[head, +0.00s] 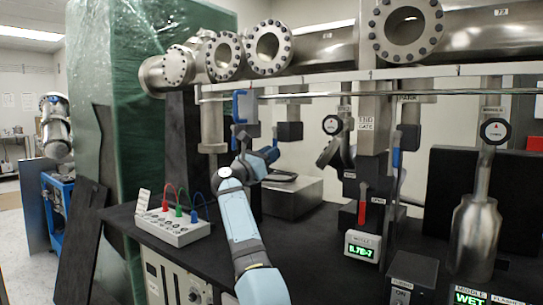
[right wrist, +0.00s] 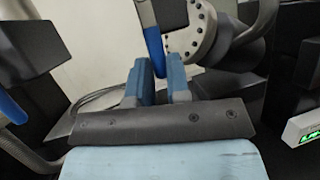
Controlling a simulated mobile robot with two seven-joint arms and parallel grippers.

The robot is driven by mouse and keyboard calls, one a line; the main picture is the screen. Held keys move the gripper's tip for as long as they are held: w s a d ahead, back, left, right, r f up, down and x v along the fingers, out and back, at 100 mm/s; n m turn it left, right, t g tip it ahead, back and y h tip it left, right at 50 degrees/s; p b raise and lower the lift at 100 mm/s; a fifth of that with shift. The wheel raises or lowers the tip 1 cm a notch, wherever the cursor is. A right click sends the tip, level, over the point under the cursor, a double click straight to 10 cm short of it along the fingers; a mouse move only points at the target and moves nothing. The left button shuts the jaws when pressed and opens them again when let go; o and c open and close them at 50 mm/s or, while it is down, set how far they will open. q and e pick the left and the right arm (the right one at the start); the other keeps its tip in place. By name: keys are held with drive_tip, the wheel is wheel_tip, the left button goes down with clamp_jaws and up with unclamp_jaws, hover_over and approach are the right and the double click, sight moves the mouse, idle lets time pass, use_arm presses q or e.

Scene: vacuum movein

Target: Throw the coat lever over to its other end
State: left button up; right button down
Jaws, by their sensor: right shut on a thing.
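My right arm rises from the bottom of the head view, and its gripper (head: 270,154) is at a lever below the steel pipework. In the right wrist view the two blue fingers (right wrist: 157,80) are shut on a lever with a blue handle (right wrist: 152,45) and a dark stem, which hangs down between them. I take this to be the coat lever; no label naming it is readable. In the head view the held handle is mostly hidden by the gripper. My left gripper is not in view.
Right are a flanged valve (head: 336,152), a blue-handled lever (head: 396,150), a red-handled lever (head: 362,204) and a green display (head: 362,247). A terminal box (head: 174,226) with coloured leads sits left on the black bench.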

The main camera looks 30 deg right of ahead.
drive_tip(key=shift+w+r, duration=0.1)
drive_tip(key=shift+r, duration=0.15)
drive_tip(key=c, duration=1.5)
unclamp_jaws()
drive_tip(key=o, duration=0.4)
drive_tip(key=shift+w+a, duration=0.1)
drive_tip(key=shift+w, duration=0.05)
drive_tip(key=shift+f, duration=0.15)
drive_tip(key=shift+a+f, duration=0.1)
drive_tip(key=shift+a, duration=0.05)
